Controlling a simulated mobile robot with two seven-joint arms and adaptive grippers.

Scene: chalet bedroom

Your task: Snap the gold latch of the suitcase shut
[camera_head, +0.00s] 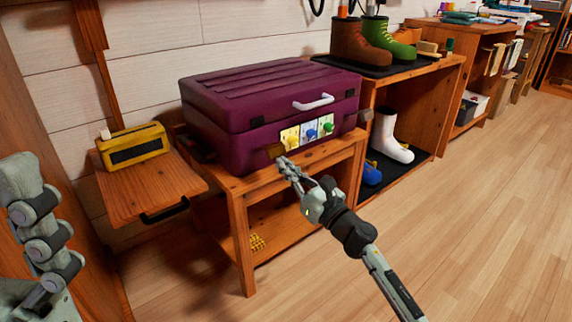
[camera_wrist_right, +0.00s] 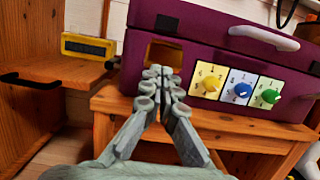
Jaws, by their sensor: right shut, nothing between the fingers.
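The purple suitcase (camera_head: 225,112) stands closed on a wooden bench, its white handle (camera_head: 313,102) facing front. The gold latch (camera_head: 275,151) is low on its front face, left of a panel with yellow, blue and green dials. In the right wrist view the gold latch (camera_wrist_right: 166,54) shows just behind the fingertips, which partly hide it. My right gripper (camera_head: 283,163) is shut and empty, its tips pointing at the latch. It also fills the middle of the wrist view (camera_wrist_right: 157,72). I cannot tell whether the tips touch the latch.
A yellow clock-like box (camera_head: 133,146) sits on a wooden flap (camera_head: 150,187) to the left. A shelf with brown boots (camera_head: 362,42) and a white boot (camera_head: 390,137) stands to the right. The wooden floor (camera_head: 460,200) in front is clear.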

